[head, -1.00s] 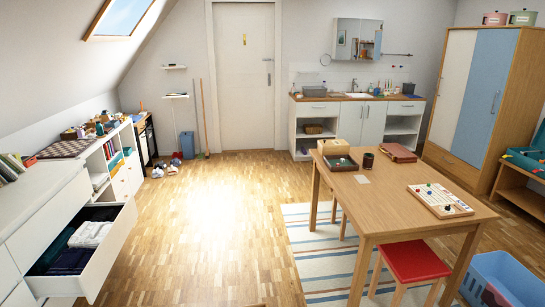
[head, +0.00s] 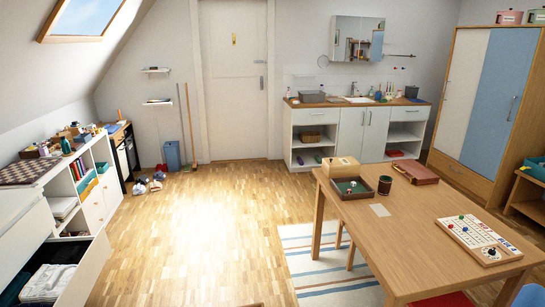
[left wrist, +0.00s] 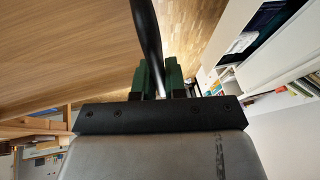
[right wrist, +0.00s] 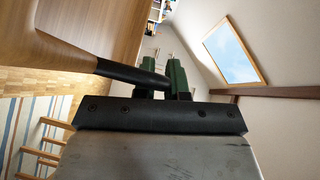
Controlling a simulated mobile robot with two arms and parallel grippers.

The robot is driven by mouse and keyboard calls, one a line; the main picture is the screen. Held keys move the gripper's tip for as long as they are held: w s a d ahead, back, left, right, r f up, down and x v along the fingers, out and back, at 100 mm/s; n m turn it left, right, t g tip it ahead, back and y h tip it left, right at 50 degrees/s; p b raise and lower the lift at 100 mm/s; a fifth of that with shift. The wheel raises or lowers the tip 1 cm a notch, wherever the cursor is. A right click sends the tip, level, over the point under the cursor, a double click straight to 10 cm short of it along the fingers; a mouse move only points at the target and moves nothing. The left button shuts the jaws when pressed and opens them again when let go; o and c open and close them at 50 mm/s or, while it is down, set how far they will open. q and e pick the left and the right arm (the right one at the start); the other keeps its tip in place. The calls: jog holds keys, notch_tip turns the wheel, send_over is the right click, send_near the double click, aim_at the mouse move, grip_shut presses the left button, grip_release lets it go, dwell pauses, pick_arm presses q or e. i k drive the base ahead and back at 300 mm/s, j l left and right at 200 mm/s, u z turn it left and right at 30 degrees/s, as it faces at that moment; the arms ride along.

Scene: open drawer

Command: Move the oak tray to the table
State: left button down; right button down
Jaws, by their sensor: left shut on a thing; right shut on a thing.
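The oak tray shows as a broad pale wood surface at the upper left of the left wrist view (left wrist: 65,50) and at the left of the right wrist view (right wrist: 105,28). My left gripper (left wrist: 160,78), with green fingers, is shut on a black handle (left wrist: 146,30) of the tray. My right gripper (right wrist: 166,76) is shut on another black handle (right wrist: 128,72). Neither gripper shows in the head view. The table (head: 425,215) is an oak-coloured table at the right of the head view, apart from me.
On the table are a wooden box (head: 340,167), a small dark tray (head: 347,191), a dark cup (head: 385,185), a reddish case (head: 416,174) and a board game (head: 480,240). An open drawer (head: 85,275) juts out at lower left. The parquet floor (head: 190,230) between is clear.

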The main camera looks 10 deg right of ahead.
aim_at(401, 236)
jog(key=i+z, duration=0.1)
jog(key=i, duration=1.05)
jog(key=i+z, duration=0.3)
jog(key=i, duration=0.3)
jog(key=i+j+z, duration=0.3)
jog(key=i, duration=0.25)
jog(key=i+z, duration=0.8)
jog(key=z, duration=1.65)
